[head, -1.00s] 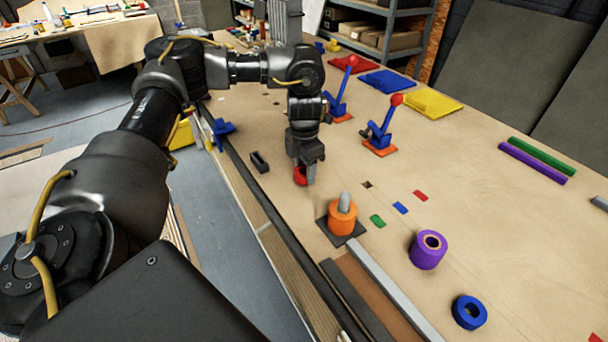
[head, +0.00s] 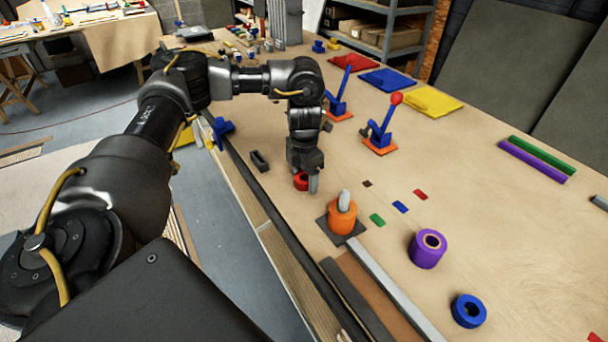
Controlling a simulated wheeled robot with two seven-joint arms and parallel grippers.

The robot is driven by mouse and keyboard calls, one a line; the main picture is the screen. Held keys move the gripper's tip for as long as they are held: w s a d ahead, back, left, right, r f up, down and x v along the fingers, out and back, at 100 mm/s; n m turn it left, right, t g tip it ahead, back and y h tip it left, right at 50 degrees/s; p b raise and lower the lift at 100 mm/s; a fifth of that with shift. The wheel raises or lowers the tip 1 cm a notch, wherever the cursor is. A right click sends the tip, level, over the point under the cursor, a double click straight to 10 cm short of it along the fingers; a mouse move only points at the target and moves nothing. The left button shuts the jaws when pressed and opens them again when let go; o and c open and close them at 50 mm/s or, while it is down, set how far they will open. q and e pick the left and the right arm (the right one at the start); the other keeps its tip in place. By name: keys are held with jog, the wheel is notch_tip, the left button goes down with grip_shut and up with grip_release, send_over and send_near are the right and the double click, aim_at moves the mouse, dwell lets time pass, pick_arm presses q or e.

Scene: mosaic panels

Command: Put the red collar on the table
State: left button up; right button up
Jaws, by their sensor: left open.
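The red collar (head: 300,181) rests on the wooden table (head: 480,220), left of and behind the orange collar. My left gripper (head: 308,182) points down right at the red collar, with a finger in front of its right side. The gripper is open; its palm and finger hide part of the collar. The orange collar (head: 342,217) sits around a grey peg (head: 344,198) on a dark square base (head: 327,228). My right gripper is out of view.
A purple collar (head: 427,250) and a blue collar (head: 469,311) stand at the right front. A small dark block (head: 259,161) lies left of the gripper. Small coloured tiles (head: 400,207) lie on the table.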

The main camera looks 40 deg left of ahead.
pick_arm(q)
jog(key=shift+r, duration=0.25)
notch_tip(320, 180, up, 12)
dwell(0.4)
jog(key=shift+f, duration=0.1)
dwell(0.3)
